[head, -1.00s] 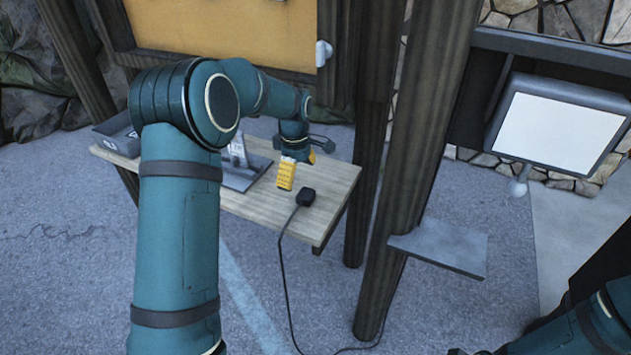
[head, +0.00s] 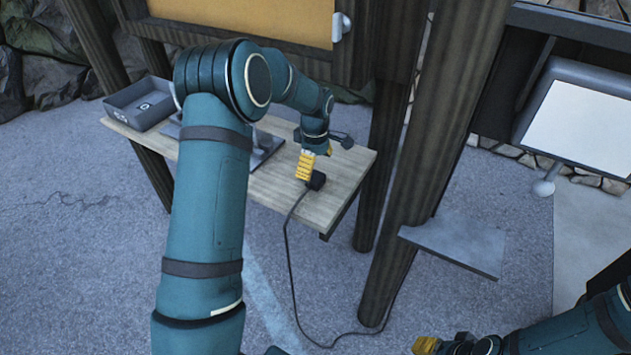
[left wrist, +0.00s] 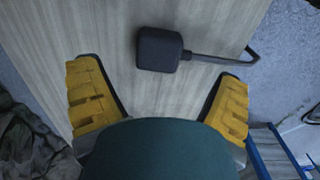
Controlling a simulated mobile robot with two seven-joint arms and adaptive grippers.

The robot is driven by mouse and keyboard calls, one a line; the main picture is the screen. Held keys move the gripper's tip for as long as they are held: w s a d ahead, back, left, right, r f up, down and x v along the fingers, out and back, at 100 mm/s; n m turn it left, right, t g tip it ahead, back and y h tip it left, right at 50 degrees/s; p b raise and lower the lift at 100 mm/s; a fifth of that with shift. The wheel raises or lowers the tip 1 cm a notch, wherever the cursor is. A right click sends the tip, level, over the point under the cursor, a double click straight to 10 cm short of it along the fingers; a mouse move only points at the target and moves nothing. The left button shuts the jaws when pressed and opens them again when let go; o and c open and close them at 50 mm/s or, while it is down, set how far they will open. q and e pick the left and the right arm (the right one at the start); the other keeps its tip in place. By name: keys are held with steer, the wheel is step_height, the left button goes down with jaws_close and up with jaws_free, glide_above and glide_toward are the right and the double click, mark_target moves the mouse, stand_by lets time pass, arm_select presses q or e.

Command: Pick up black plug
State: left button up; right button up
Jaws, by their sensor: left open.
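The black plug (head: 317,181) lies on the wooden table near its right front corner, with its cable running off the front edge to the ground. In the left wrist view the plug (left wrist: 159,49) lies flat on the wood, ahead of the fingers and between their lines, its cable leaving to the right. My left gripper (head: 314,164) is open with yellow fingertips, just above the table at the plug, partly covering it in the head view. In the left wrist view the open fingers (left wrist: 160,95) have nothing between them. My right gripper (head: 430,344) shows only partly at the bottom edge.
A grey tray (head: 140,104) stands at the table's left end. A grey metal stand (head: 262,150) is behind my left arm. Wooden posts (head: 425,170) and a small grey shelf (head: 455,246) are right of the table (head: 270,190).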

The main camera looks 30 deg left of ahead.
mark_target(316, 176)
arm_select(q)
step_height(316, 176, down, 5)
steer(key=shift+w+f+b, duration=0.1)
steer(key=shift+f+b, duration=0.05)
steer(key=shift+b, duration=0.3)
steer(key=c, duration=1.2)
